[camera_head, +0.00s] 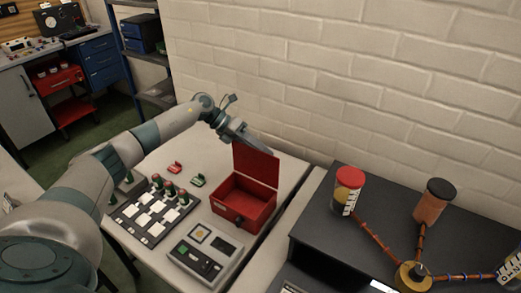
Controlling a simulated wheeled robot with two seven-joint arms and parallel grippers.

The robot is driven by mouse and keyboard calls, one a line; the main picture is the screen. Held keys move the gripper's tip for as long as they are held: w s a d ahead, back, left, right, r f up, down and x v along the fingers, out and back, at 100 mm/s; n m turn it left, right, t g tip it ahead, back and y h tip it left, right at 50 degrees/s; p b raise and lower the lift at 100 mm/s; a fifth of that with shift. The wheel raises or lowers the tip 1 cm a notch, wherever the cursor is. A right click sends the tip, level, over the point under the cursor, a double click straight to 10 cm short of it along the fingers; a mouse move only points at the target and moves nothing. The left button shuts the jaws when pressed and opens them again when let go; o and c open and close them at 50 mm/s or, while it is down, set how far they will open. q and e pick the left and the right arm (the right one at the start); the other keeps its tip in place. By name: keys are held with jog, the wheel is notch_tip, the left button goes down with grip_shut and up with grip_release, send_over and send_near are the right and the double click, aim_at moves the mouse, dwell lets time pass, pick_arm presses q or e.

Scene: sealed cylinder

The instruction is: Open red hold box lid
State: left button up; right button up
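The red hold box (225,208) stands on the light table near the wall. Its lid (254,168) is raised, standing roughly upright at the back edge, and the box's inside shows. I cannot see anything inside it. My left arm reaches in from the left, and its gripper (258,145) is at the top edge of the raised lid. The fingers are small and seen edge-on, so I cannot tell whether they touch the lid or how far apart they are. My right gripper is out of view.
A panel with white tiles and several red-topped green posts (150,213) and a grey device (206,252) lie in front. Small red (175,168) and green (198,181) pieces lie behind. A dark stand (335,225) with capped cylinders is at right.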

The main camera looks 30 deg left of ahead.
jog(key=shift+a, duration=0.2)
pick_arm(q)
jog(key=b+v, duration=0.6)
jog(key=v, duration=1.1)
jog(key=shift+a, duration=0.25)
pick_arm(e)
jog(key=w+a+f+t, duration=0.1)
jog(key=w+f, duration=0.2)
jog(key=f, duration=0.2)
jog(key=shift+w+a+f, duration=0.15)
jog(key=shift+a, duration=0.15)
pick_arm(q)
jog(key=shift+r, duration=0.1)
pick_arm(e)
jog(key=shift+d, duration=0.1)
